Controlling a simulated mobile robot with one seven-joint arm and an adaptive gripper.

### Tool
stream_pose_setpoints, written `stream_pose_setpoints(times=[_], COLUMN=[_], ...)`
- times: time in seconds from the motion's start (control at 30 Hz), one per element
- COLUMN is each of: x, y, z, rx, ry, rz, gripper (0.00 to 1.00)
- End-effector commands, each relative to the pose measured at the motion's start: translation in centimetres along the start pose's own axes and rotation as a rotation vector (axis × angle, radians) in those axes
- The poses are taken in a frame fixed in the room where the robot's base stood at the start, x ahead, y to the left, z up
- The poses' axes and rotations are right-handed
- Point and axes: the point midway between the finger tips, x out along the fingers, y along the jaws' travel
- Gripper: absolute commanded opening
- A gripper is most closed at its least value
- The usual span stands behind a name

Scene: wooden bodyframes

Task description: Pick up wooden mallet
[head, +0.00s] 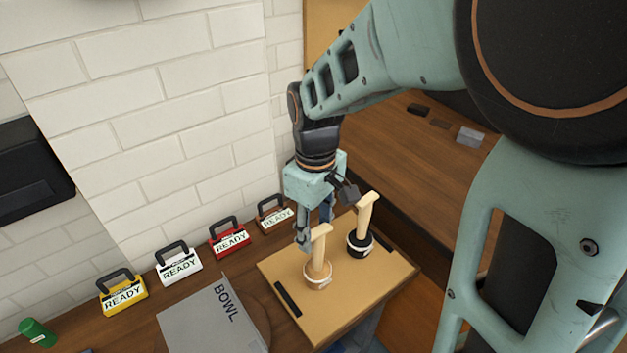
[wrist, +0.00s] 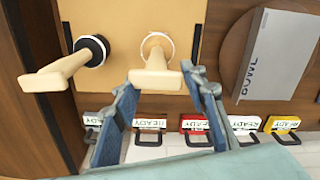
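Two pale wooden mallet-like tools stand on a tan board (head: 287,262). The nearer one (head: 318,262) has a pale base with a white ring; the other (head: 364,222), to its right, has a black base. Which one is the named wooden mallet I cannot tell for sure. My gripper (head: 315,232) is open, pointing down by the top of the pale-based tool. In the wrist view my gripper (wrist: 165,85) has its two fingers apart, with the top of the pale-based tool (wrist: 155,77) between their tips. The black-based tool (wrist: 62,70) is outside the fingers, at left.
A grey BOWL panel (head: 212,318) lies left of the board. Several READY-labelled locks, including a yellow one (head: 123,294) and a red one (head: 230,239), line the white brick wall (head: 150,110). A green cylinder (head: 37,332) is at far left. Black strips (head: 288,299) edge the board.

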Motion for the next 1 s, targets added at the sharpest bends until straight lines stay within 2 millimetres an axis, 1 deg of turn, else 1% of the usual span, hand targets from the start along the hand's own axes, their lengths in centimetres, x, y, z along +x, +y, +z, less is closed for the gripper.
stream_pose_setpoints(times=[0.2, 0.33, 0.43, 0.63, 1.0], x=[3.0, 4.6, 5.0, 5.0, 5.0], y=[0.2, 0.2, 0.3, 0.3, 0.3], z=[0.8, 0.8, 0.7, 0.7, 0.7], rx=[0.001, -0.001, -0.001, -0.001, -0.001], ry=[-0.005, -0.003, 0.0, 0.001, 0.0], rz=[-0.003, -0.003, -0.001, 0.0, -0.001], gripper=[0.4, 0.4, 0.4, 0.4, 0.0])
